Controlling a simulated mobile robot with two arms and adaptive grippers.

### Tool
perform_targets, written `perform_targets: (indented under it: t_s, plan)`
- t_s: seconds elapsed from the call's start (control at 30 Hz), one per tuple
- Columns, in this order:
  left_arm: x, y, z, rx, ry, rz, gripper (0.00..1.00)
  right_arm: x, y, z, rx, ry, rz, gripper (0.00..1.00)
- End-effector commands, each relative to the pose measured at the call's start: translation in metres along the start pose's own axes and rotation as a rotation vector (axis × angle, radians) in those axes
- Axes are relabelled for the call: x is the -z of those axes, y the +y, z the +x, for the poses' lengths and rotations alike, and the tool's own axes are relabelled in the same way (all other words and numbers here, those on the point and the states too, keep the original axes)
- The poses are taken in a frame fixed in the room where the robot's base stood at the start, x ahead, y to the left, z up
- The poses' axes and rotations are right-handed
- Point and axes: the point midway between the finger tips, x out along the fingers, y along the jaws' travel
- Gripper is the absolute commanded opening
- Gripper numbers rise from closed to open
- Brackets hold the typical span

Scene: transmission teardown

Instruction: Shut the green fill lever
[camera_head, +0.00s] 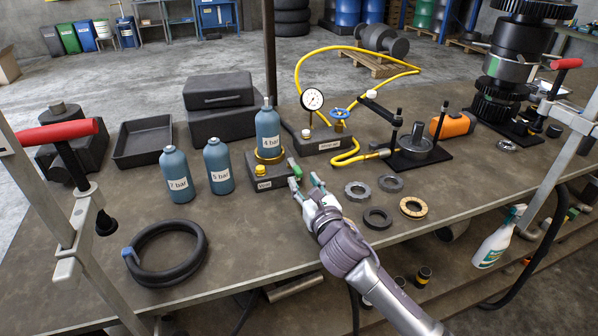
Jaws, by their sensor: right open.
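The green fill lever (295,167) is on the right side of a dark fill block (270,184). A blue bottle marked 4 bar (268,132) stands upright in the brass ring on this block. My right gripper (305,184) comes in from the lower right. Its fingers are apart, with the tips just in front of the lever, beside the block's right side. I cannot tell whether a finger touches the lever. Nothing shows between the fingers. My left gripper is not in view.
Blue bottles marked 7 bar (177,175) and 5 bar (218,166) stand left of the block. A pressure gauge (312,99) with a yellow hose (362,155) stands behind. Several rings, including a brass-coloured one (413,208), lie right of my gripper. A black hose coil (166,252) lies front left.

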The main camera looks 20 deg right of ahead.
Motion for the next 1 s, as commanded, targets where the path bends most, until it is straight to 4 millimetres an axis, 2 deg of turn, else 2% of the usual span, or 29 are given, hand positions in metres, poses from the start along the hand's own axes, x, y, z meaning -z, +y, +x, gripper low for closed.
perform_targets:
  t_s: [0.1,0.3,0.63,0.9,1.0]
  plan:
    - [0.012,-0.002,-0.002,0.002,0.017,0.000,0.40,-0.001,0.001,0.021,0.000,0.000,0.004,0.43]
    - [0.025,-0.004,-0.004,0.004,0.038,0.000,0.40,0.000,0.001,0.040,-0.001,0.000,0.002,0.43]
    - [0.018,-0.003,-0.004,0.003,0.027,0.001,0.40,0.000,0.000,0.043,-0.001,0.000,0.001,0.43]
    - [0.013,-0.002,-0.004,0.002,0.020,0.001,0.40,0.000,0.000,0.043,-0.001,0.000,0.001,0.00]
    - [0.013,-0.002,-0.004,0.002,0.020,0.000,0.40,0.000,0.000,0.043,-0.001,0.001,0.001,0.00]
